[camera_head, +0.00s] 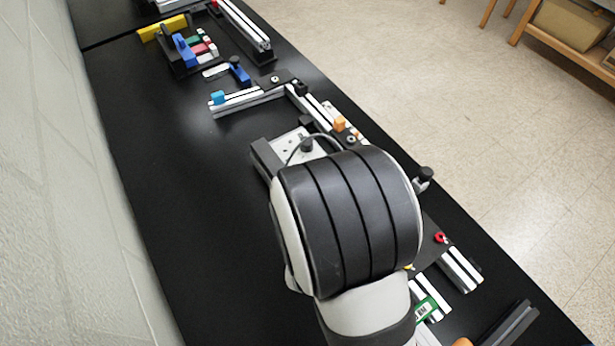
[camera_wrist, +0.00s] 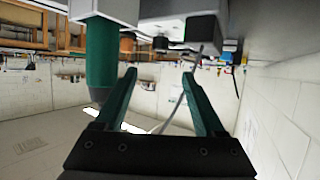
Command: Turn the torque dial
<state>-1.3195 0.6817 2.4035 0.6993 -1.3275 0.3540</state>
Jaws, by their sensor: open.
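My gripper (camera_wrist: 159,76) is open in the wrist view. Its two green fingers stand apart with no object held between them. In the head view my arm's dark, ribbed link hides the gripper and the bench under it. I cannot tell for sure which part is the torque dial. A black knob (camera_head: 306,145) stands on a pale grey plate (camera_head: 290,143) just beyond my arm, and another black knob (camera_head: 424,175) is at its right. In the wrist view a green cylinder with a dark end (camera_wrist: 101,55) is close beside the left finger, apparently apart from it.
A rack of coloured parts (camera_head: 190,48) is at the far end. A green label (camera_head: 424,308) lies near my arm. The bench's left side is clear; a wall borders it.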

